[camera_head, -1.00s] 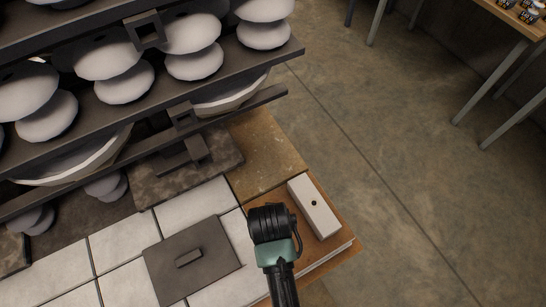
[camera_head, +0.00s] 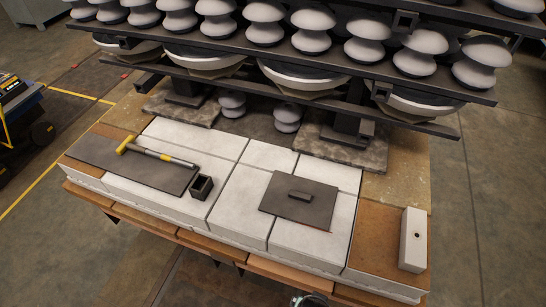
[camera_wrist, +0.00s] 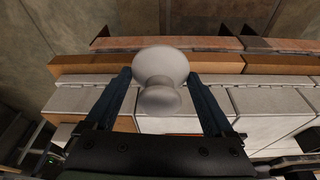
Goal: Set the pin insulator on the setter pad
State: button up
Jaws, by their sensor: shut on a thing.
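In the wrist view, a pale grey pin insulator (camera_wrist: 160,68) with a wide rounded head and a narrower lower bell sits between the two dark blue fingers of my gripper (camera_wrist: 159,76). The fingers are shut on it, and it is held over the edge of the pale blocks. In the head view only a small part of my arm shows at the bottom edge; the gripper and held insulator are out of that view. A flat dark square plate (camera_head: 322,201) with a small raised dark block (camera_head: 300,195) lies on the white blocks. I cannot tell for certain whether this is the setter pad.
A rack (camera_head: 300,66) with rows of grey insulators stands behind the blocks. A hammer (camera_head: 160,155) lies on a long dark plate (camera_head: 95,155) at the left, beside a small open dark box (camera_head: 202,187). A white brick with a hole (camera_head: 413,240) stands at the right corner.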

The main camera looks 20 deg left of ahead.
aim_at(90, 147)
jog(key=k+u, duration=0.1)
jog(key=u, duration=0.7)
jog(key=i+j+u, duration=0.15)
jog(key=u, duration=0.35)
jog(key=i+j+u, duration=0.1)
jog(key=u, duration=0.4)
jog(key=i+u, duration=0.3)
jog(key=u, duration=0.15)
jog(key=i+l+u, duration=0.35)
jog(key=i+l, duration=0.15)
jog(key=i, duration=0.35)
jog(key=i+l+u, duration=0.3)
jog(key=i+l, duration=0.4)
jog(key=i, duration=0.05)
